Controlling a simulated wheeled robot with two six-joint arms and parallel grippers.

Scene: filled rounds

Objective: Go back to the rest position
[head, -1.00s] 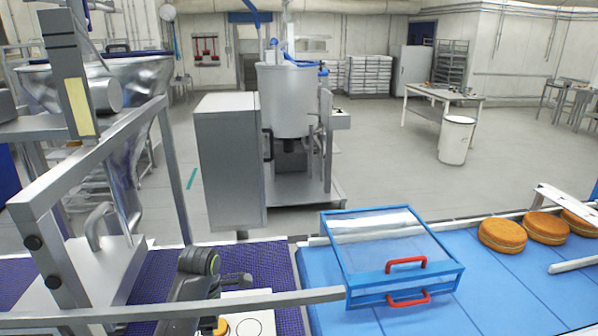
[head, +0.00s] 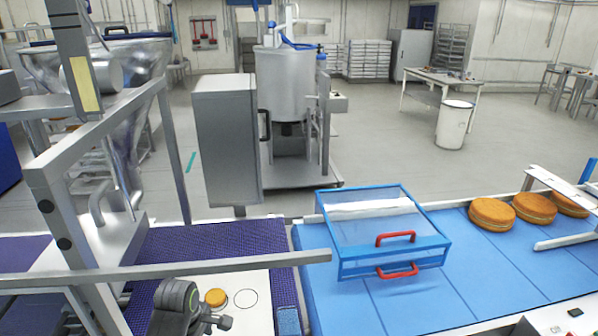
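A dark part of my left arm, with the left gripper (head: 215,322), shows at the bottom left, low over the near side of the line. Its fingers are too small and partly cut off to tell whether they are open or shut. It stands just below a small orange round (head: 215,298) on a white board (head: 258,318) with circle outlines. I see nothing held. My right gripper is not clearly in view.
A blue-framed clear guard (head: 370,228) with red handles stands over the blue belt (head: 420,300). Several filled rounds (head: 493,212) lie at the right. A metal rail (head: 200,266) crosses above the purple belt (head: 200,243). A steel frame (head: 65,215) stands left.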

